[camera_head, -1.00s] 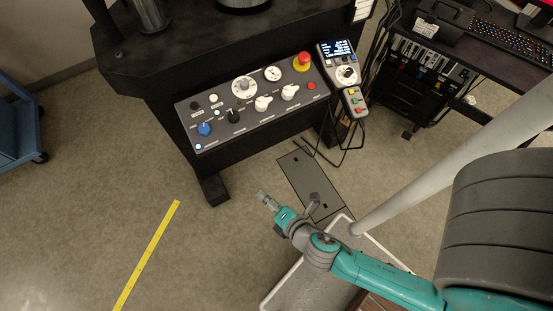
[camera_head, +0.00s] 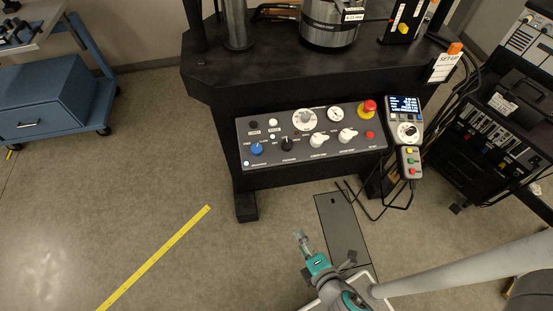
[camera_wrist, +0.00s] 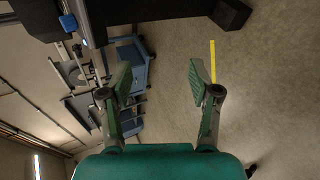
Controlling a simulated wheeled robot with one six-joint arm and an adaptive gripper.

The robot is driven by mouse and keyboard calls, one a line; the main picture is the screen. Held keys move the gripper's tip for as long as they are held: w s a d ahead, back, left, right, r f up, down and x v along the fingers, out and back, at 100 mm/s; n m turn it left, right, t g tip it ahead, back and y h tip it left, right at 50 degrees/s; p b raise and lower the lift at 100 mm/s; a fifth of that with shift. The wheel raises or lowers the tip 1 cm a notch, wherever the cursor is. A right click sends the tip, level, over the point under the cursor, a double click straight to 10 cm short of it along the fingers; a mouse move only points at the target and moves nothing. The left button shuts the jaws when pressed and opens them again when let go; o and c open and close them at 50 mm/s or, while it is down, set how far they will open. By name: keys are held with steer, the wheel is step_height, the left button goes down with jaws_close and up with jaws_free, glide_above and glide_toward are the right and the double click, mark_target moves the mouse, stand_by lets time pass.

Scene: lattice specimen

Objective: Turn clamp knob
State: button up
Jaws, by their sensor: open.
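The control panel (camera_head: 312,137) on the black machine's front carries several knobs. A blue knob (camera_head: 257,149) is at its lower left, a black knob (camera_head: 287,144) beside it, and two white knobs (camera_head: 318,140) further right. The labels are too small to tell surely which is the clamp knob. In the wrist view, a panel corner with a blue knob (camera_wrist: 68,22) shows at the upper left. My gripper (camera_head: 303,243) is below the panel in the head view, apart from it. The wrist view shows my gripper (camera_wrist: 158,78) open, with nothing between its fingers.
A red emergency stop (camera_head: 368,107) is at the panel's upper right, next to a handheld controller (camera_head: 405,130) with cables. A black foot (camera_head: 246,206) and a floor plate (camera_head: 342,228) lie below. A blue cart (camera_head: 55,95) stands left. Open floor with a yellow strip (camera_head: 155,258) lies left.

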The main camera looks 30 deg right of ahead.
steer(key=w+n+t+h, duration=0.1)
steer(key=w+n+h, duration=0.2)
steer(key=w+n, duration=0.55)
steer(key=n+t+h, duration=0.2)
steer(key=n+h, duration=0.1)
steer(key=h, duration=0.2)
glide_toward(256, 150)
steer(key=x, duration=1)
steer(key=shift+w+d, duration=0.15)
steer(key=shift+w, duration=0.05)
steer(key=shift+m, duration=0.25)
steer(key=c, duration=1.2)
